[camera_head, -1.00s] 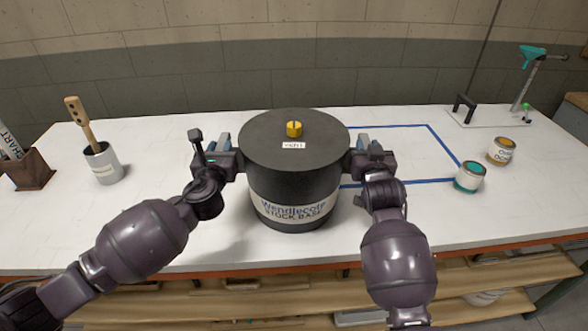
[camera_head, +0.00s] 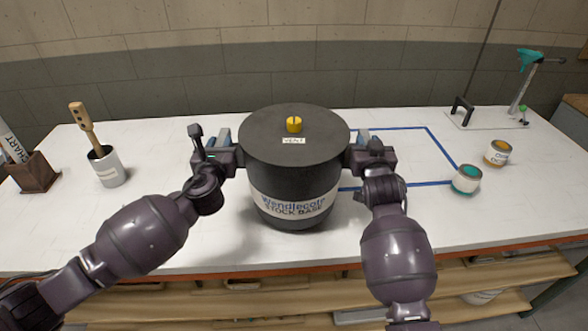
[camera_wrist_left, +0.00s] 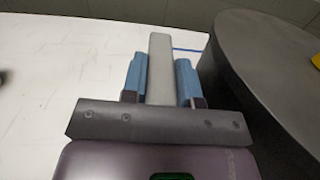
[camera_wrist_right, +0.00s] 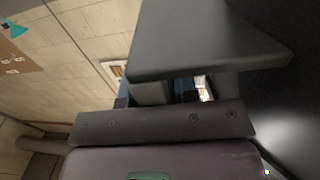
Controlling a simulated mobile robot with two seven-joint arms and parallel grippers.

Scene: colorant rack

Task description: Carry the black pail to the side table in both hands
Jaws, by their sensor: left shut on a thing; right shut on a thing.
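The black pail (camera_head: 294,178) is upright, with a yellow vent cap on its lid and a white "Wendlecote Stock Base" band. My left gripper (camera_head: 224,146) is at its left side, shut on a grey side handle (camera_wrist_left: 160,62) between blue fingers. My right gripper (camera_head: 364,144) is at its right side, shut on the other handle (camera_wrist_right: 200,42), a dark slab that mostly hides the fingers. The pail is over the white bench; whether its base clears the bench is hard to tell. I cannot identify the side table for certain.
The white bench (camera_head: 150,225) carries a cup with a brush (camera_head: 107,167) and a brown chart holder (camera_head: 35,172) at left. A teal can (camera_head: 466,180), an ochre can (camera_head: 497,153) and a stand (camera_head: 486,118) are at right. Blue tape (camera_head: 437,149) marks an area behind the pail.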

